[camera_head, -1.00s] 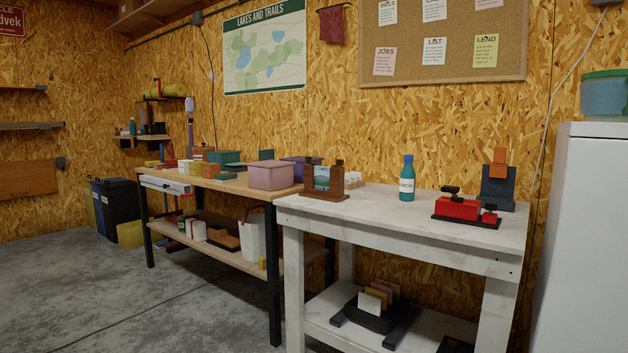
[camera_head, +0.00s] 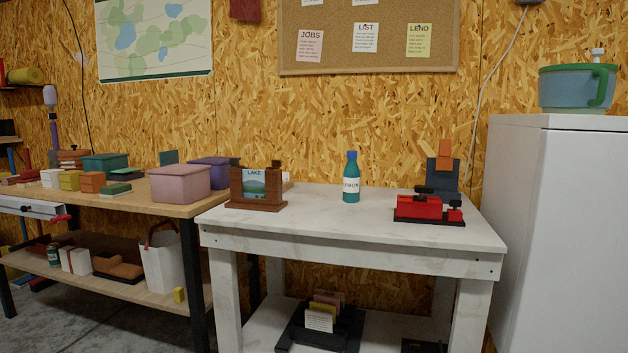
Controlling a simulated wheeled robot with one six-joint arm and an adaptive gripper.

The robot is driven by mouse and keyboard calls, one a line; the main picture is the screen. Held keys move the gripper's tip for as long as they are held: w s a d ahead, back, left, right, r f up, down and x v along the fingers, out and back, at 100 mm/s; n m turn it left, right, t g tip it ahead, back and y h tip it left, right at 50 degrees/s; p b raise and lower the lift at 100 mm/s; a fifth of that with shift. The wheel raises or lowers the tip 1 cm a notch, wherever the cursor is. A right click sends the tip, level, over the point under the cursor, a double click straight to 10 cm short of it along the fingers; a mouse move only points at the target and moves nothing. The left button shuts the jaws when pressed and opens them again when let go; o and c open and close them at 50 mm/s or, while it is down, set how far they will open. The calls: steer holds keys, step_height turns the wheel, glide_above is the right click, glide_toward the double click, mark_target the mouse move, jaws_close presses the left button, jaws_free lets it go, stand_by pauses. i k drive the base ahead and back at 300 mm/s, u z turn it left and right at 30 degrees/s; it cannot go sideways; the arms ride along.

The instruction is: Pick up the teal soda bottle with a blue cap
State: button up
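The teal soda bottle (camera_head: 351,179) stands upright on the white plank bench (camera_head: 300,222), a little right of the bench's middle. It has a blue cap (camera_head: 351,155) and a white label with dark lettering. Nothing covers it in this view. My gripper does not show in the head camera view.
A wooden holder with a lake card (camera_head: 257,189) stands left of the bottle. A red and black device (camera_head: 429,208) and a dark blue stand with an orange block (camera_head: 443,172) stand to its right. A white cabinet (camera_head: 560,230) is at the right, a wooden workbench (camera_head: 135,203) at the left.

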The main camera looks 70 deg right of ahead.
mark_target(351, 174)
steer(key=z, duration=0.4)
steer(key=i, duration=0.95)
steer(key=z, duration=0.8)
